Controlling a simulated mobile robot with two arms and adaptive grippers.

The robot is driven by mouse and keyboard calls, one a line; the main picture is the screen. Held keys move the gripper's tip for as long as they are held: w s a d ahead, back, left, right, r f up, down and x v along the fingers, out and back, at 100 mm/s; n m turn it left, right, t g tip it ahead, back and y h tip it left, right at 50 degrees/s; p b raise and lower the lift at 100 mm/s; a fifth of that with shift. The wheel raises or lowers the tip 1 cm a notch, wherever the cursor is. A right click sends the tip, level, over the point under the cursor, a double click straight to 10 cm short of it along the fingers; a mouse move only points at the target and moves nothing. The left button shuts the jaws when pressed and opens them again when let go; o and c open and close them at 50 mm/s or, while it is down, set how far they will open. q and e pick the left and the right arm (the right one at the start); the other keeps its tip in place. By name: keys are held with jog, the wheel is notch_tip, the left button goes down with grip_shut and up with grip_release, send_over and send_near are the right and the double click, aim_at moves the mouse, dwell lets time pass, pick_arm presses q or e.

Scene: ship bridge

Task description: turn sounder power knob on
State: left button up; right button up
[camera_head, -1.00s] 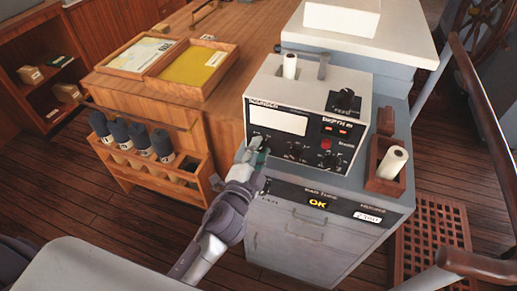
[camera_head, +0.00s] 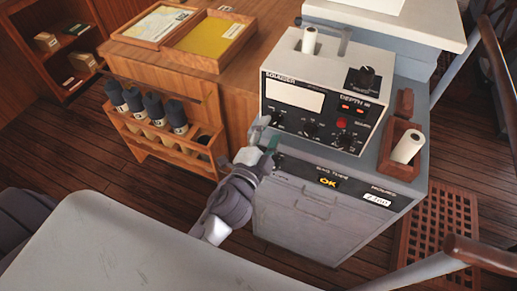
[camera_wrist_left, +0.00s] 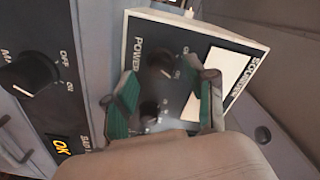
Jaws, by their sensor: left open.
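The sounder (camera_head: 311,78) is a white box with a black front panel and stands on the grey cabinet. Its power knob (camera_head: 277,119) is at the panel's lower left. In the left wrist view the dark power knob (camera_wrist_left: 162,66) is under the "POWER" label, between the two fingertips; its pointer is too blurred to read. My left gripper (camera_head: 263,137), also in the left wrist view (camera_wrist_left: 162,72), is open, with green-padded fingers. It is just in front of the panel's lower left corner, and no contact with the knob shows. My right gripper is not in view.
A paper roll in a wooden holder (camera_head: 387,153) stands right of the sounder. A larger "MAIN" knob (camera_wrist_left: 28,72) is on the cabinet front. A wooden rack (camera_head: 165,128) with several dark cylinders is to the left. Dark plank floor lies around the cabinet.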

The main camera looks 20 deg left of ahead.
pick_arm(q)
jog(key=s, duration=0.9)
jog(key=shift+s+a, duration=0.15)
jog(key=shift+s, duration=0.05)
jog(key=s+d+f+n+g, duration=0.15)
jog(key=s+f+g, duration=0.25)
jog(key=f, duration=1.5)
jog(key=s+f+n+g, duration=0.3)
jog(key=s+f+g, duration=0.15)
jog(key=f, duration=1.35)
jog(key=s+a+f+n+g, duration=0.2)
jog(key=s+a+f+g, duration=0.2)
jog(key=s+f, duration=0.5)
jog(key=s+a+f+n+g+b, duration=0.1)
jog(key=s+a+f+n+g, duration=0.2)
jog(key=s+a+f, duration=0.3)
jog(key=s+f+g, duration=0.1)
jog(key=s+f, duration=0.3)
jog(key=s, duration=0.4)
jog(key=shift+n+y, duration=0.3)
jog(key=shift+n, duration=0.05)
